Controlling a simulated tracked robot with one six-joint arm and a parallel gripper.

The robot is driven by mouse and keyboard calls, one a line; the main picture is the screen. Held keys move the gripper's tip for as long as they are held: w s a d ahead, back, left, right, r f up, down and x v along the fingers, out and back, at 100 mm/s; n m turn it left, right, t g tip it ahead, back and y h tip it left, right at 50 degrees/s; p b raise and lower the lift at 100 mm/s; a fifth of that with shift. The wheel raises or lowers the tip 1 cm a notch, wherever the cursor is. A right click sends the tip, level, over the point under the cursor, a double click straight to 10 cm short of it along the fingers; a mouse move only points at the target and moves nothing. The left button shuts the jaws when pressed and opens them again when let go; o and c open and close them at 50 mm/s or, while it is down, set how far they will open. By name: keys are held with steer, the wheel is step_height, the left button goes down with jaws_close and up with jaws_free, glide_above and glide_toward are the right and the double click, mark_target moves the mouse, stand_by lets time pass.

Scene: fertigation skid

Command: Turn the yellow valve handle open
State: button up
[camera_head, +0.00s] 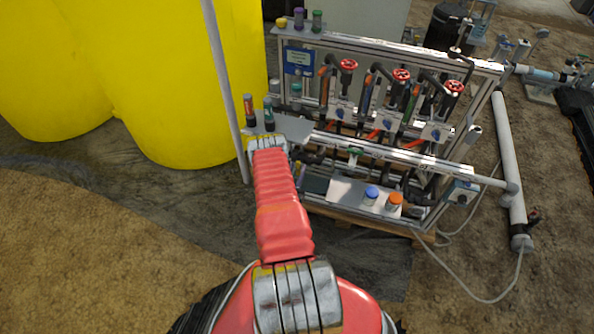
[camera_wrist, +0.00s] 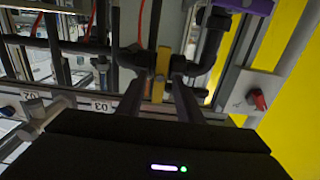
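The yellow valve handle (camera_wrist: 161,70) shows in the wrist view as a narrow upright bar on dark pipework. My gripper (camera_wrist: 158,88) points at it, with one dark finger on each side of the handle. The fingers are apart, and I cannot tell whether either touches it. The lower end of the handle is close to the gripper body. In the head view my arm reaches to the left end of the skid (camera_head: 400,158); the handle and fingers are hidden there.
Large yellow tanks (camera_head: 165,80) and a grey pole (camera_head: 224,85) stand close left of my arm. Red handwheels (camera_head: 401,76) line the skid. Blue-capped (camera_head: 371,194) and orange-capped (camera_head: 395,200) jars sit on a low shelf. A red knob (camera_wrist: 258,100) is right of the fingers.

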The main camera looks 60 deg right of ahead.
steer(key=shift+c, duration=0.2)
jaws_close()
steer(key=shift+d, duration=0.1)
